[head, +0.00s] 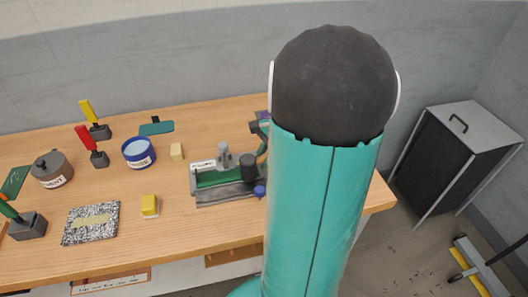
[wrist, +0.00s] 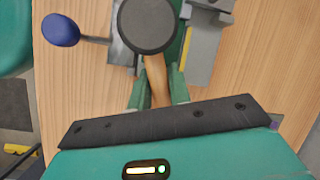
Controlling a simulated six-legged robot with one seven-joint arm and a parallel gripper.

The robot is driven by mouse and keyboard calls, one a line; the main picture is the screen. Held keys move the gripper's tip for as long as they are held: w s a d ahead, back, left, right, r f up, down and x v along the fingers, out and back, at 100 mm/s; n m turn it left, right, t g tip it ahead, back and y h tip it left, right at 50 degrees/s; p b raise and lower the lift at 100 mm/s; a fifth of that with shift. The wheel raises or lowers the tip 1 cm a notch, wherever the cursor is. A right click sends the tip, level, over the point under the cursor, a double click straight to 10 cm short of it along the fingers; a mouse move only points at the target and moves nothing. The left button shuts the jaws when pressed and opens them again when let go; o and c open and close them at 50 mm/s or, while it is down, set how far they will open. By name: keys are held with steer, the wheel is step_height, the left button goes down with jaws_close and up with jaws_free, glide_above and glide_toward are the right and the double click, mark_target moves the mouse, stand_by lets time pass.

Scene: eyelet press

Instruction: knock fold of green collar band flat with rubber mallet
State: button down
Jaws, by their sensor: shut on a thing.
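My gripper (wrist: 158,90) is shut on the wooden handle (wrist: 157,72) of the rubber mallet. The mallet's round dark head (wrist: 148,24) is beyond the fingertips, over the press; it also shows in the head view (head: 248,165). The press (head: 226,195) is a grey fixture with a blue-knobbed lever (wrist: 61,30). A green strip, seemingly the collar band (head: 215,179), lies along it. In the wrist view the mallet head hides part of the green (wrist: 177,47). I cannot tell whether the head touches the band, nor make out the fold.
A blue tin (head: 138,154), pale block (head: 177,152), yellow block (head: 150,206), speckled board (head: 91,238) and lidded grey pot (head: 50,170) stand left of the press. Red-handled (head: 90,146) and yellow-handled (head: 94,121) tools stand behind. A dark cabinet (head: 455,165) is right of the bench.

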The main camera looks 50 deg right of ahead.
steer(key=shift+r, duration=3.55)
